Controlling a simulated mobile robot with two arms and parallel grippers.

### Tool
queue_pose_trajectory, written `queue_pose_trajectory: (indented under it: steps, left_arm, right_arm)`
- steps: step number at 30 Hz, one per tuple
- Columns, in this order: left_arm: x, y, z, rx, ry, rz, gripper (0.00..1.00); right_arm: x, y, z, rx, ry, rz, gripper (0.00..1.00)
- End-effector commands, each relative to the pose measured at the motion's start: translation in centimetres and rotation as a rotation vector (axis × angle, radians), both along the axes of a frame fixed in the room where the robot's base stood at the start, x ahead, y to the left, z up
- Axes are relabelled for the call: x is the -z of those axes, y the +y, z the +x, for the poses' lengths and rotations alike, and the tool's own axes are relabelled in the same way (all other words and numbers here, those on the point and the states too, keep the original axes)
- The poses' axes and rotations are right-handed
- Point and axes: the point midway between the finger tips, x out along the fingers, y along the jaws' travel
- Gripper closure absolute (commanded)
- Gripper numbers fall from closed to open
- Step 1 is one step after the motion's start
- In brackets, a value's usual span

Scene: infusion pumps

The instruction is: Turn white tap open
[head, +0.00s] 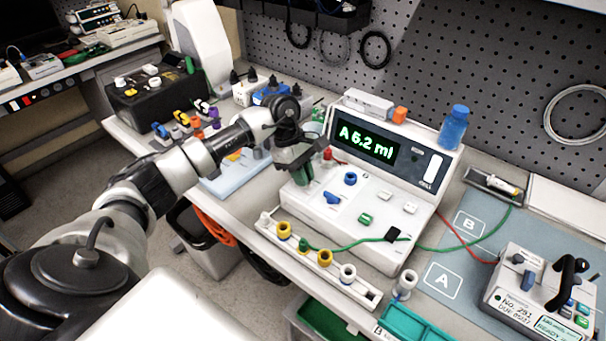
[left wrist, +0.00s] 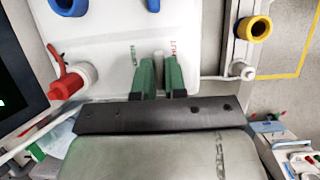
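My left gripper (head: 303,178) reaches down over the left end of the pump with the "A 6.2 ml" display (head: 368,143). In the left wrist view its two green fingers (left wrist: 160,78) stand close together, one on each side of a narrow pale handle, the white tap (left wrist: 159,64). They appear shut on it. The handle points between the printed "OPEN" at left and red "SHUT" at right. In the head view the gripper hides the tap. My right gripper is in neither view.
A blue bottle (head: 454,128) stands on the pump. Another device (head: 540,290) is at right on a mat.

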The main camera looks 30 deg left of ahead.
Motion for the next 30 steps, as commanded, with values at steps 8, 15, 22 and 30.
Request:
queue_pose_trajectory:
  steps: [8, 15, 22, 30]
  left_arm:
    - [0.2, 0.0, -0.1, -0.013, 0.003, 0.001, 1.0]
    - [0.5, 0.0, -0.2, -0.112, 0.004, 0.002, 1.0]
    - [0.6, -0.1, -0.3, -0.296, 0.003, 0.002, 1.0]
    - [0.6, -0.1, -0.3, -0.539, 0.005, 0.0, 1.0]
  right_arm:
    - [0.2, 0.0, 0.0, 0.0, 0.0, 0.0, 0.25]
    - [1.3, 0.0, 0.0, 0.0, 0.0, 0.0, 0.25]
    - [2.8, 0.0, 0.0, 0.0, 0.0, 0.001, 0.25]
    - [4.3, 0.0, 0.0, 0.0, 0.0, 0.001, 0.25]
